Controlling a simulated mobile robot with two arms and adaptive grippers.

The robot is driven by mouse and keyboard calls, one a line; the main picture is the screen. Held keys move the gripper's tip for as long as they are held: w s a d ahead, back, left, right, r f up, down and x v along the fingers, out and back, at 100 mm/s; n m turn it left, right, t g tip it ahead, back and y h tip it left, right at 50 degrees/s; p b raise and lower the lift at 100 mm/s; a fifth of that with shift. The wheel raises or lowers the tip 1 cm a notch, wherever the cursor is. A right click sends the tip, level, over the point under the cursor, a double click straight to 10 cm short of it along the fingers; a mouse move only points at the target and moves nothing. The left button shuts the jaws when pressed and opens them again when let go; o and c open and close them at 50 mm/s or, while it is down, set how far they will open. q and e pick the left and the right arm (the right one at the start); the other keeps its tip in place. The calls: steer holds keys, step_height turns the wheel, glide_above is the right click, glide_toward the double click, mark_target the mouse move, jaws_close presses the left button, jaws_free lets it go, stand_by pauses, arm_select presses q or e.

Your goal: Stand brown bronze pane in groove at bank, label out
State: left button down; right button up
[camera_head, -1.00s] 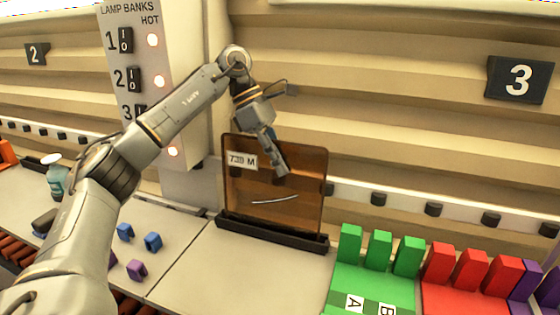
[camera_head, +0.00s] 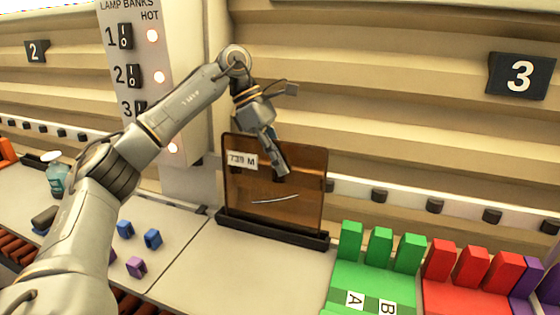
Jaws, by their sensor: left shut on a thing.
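The brown bronze pane (camera_head: 301,190) stands nearly upright at the dark grooved bar (camera_head: 272,231) on the grey bench. Its lower edge meets the bar; how deep it sits in the groove I cannot tell. A white label (camera_head: 242,160) at the pane's upper left faces me, and a pale curved streak shows lower on the pane. My left gripper (camera_head: 280,168) reaches down from above and is shut on the pane near its upper middle. The part of the fingers behind the pane is hidden. My right gripper is out of view.
Green blocks (camera_head: 380,247) and red blocks (camera_head: 470,268) stand right of the bar. Small blue clips (camera_head: 153,239) and a purple clip (camera_head: 136,267) lie to the left. A lamp panel (camera_head: 145,75) rises behind my left arm. The bench in front of the bar is clear.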

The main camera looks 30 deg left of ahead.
arm_select(q)
steer(key=shift+w+p, duration=0.2)
steer(key=shift+p, duration=0.15)
stand_by(0.5)
steer(key=c, duration=1.4)
jaws_free()
steer(key=shift+c, duration=0.2)
step_height(320, 180, up, 10)
steer(key=shift+r, duration=0.1)
